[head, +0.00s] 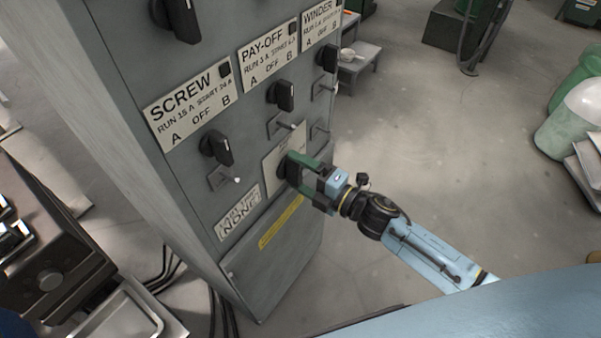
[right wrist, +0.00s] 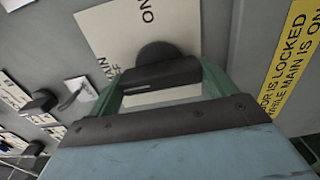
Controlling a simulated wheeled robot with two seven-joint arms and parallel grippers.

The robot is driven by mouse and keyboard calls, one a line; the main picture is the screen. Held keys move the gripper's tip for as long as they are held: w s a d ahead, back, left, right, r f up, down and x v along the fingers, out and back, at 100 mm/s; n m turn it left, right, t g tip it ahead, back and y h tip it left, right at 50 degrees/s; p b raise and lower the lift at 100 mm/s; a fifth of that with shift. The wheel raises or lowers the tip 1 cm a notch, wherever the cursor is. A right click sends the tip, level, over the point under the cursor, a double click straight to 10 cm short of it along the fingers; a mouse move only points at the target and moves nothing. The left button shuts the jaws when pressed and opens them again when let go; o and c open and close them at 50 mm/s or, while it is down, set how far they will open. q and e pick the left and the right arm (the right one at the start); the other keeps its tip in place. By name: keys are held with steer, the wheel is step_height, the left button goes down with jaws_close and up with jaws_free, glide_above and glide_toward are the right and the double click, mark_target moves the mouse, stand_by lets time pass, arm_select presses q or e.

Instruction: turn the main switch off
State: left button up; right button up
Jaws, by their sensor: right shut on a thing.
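The main switch is a black rotary knob (head: 283,169) low on the front of the grey cabinet, on a cream plate (head: 284,147). In the right wrist view the plate (right wrist: 108,38) reads ON at the top and partly hidden MAIN and OFF lettering at the left. My right gripper (head: 297,168) is at the knob, its green fingers on either side of the black handle (right wrist: 162,76) and shut on it. I cannot tell exactly which mark the handle points to. My left gripper is not in view.
Screw (head: 217,148), pay-off (head: 281,95) and winder (head: 328,59) knobs sit above on the cabinet, with small levers below them. A yellow door-lock label (head: 281,222) is below the switch. A brown machine (head: 50,265) stands at left. The floor at right is mostly clear.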

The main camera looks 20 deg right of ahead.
steer(key=o, duration=0.9)
steer(key=shift+c, duration=0.2)
steer(key=v, duration=1.3)
steer(key=shift+s, duration=0.2)
steer(key=shift+d, duration=0.1)
steer(key=s+d+f+m+g+h, duration=0.1)
steer(key=s+d+f+m+h, duration=0.15)
steer(key=f+m, duration=0.45)
steer(key=s+d+f+m+g+h, duration=0.2)
steer(key=d+f+h, duration=0.15)
steer(key=f, duration=0.75)
steer(key=s+d+f+m+g+h, duration=0.1)
steer(key=s+d+f+m+h, duration=0.15)
steer(key=f+m, duration=0.45)
steer(key=s+a+f+m+g+h, duration=0.1)
steer(key=s+a+f+m+g, duration=0.1)
steer(key=s+f, duration=0.7)
steer(key=s+a+f+m+g+h, duration=0.1)
steer(key=s+a+f+m+g, duration=0.2)
steer(key=s, duration=1.3)
step_height(320, 180, down, 6)
steer(key=m+g, duration=0.2)
steer(key=g, duration=0.2)
steer(key=shift+s, duration=0.2)
